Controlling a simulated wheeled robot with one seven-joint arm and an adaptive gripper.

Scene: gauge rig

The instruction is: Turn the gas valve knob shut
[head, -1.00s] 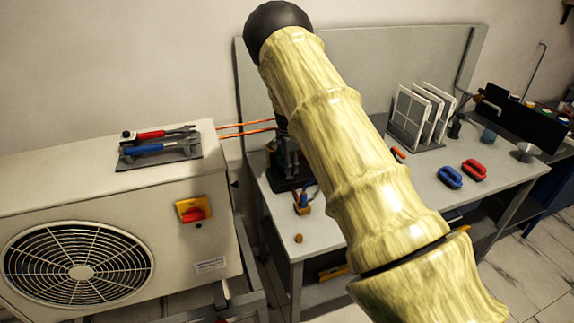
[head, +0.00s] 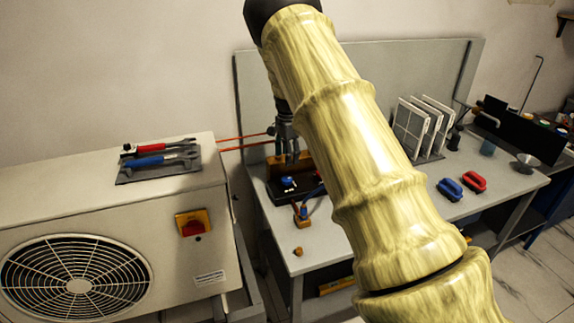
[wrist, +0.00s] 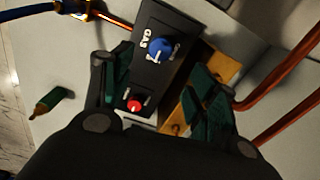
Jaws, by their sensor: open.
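The gas valve panel is a black box (wrist: 152,77) marked GAS, with a blue knob (wrist: 160,50) and a smaller red knob (wrist: 134,105). In the head view the blue knob (head: 287,183) shows on the box at the left of the bench. My gripper (wrist: 157,85) is open, its dark green finger pads on either side of the panel in the wrist view. Nothing is between the pads in its grip. In the head view my gripper (head: 287,157) hangs above and behind the blue knob, apart from it. The blue knob has a white pointer mark.
Copper pipes (wrist: 275,90) run beside the panel. A wooden block (head: 275,166) stands behind it, and a brass fitting (head: 301,212) in front. A large outdoor unit (head: 105,195) stands left. Red and blue handled parts (head: 473,181) lie farther right on the bench.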

